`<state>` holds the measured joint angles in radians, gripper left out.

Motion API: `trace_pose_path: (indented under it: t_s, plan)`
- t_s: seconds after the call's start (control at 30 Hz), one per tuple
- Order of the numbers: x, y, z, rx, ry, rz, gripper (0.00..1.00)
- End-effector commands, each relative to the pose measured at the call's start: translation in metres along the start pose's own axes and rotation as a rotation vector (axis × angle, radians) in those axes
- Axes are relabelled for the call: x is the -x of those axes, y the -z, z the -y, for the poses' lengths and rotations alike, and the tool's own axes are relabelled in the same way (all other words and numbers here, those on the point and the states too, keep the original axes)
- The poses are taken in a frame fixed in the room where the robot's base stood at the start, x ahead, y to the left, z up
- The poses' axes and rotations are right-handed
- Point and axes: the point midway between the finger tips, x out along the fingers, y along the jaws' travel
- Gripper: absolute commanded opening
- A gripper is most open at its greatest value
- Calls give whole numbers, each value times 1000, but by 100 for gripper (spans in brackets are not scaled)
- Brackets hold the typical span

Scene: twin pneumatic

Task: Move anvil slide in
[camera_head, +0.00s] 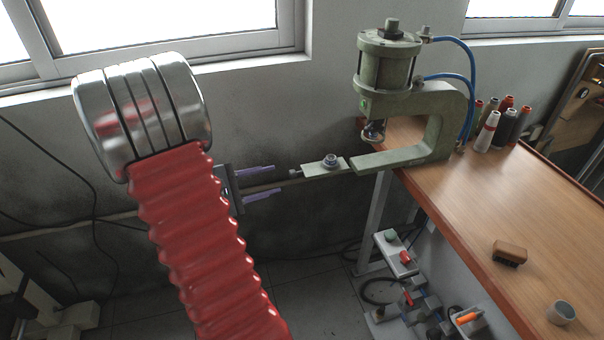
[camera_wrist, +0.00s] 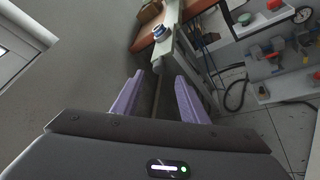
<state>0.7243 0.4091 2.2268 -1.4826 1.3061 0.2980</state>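The pneumatic press (camera_head: 388,60) is green, with a C-shaped frame, and stands at the left end of the wooden table. Its anvil slide (camera_head: 313,170) is a pale flat plate with a round metal anvil (camera_head: 330,160) on top, sticking out left of the press head on a narrow rail. The anvil also shows in the wrist view (camera_wrist: 162,34). My gripper (camera_head: 277,178) is left of the slide's small end knob (camera_head: 294,174). Its purple fingers are apart in the wrist view (camera_wrist: 158,88), with nothing held between them. Whether they touch the rail is unclear.
The wooden table (camera_head: 500,185) carries thread spools (camera_head: 487,132), a brush (camera_head: 510,252) and a small cup (camera_head: 561,312). A box with green and red buttons (camera_head: 396,254) is below its left edge. The wall (camera_head: 290,110) is close behind; blue hoses (camera_head: 470,65) run beside the press.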

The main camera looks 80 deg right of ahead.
Motion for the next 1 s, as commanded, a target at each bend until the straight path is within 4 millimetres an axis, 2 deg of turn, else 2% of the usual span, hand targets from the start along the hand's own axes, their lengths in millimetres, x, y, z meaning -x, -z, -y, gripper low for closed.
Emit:
trace_pose_path:
  t_s: [0.8, 1.0]
  plan:
    - [-108, 0, 1, 0, 2, 1, 40]
    - [-124, 0, 0, -1, 1, -1, 40]
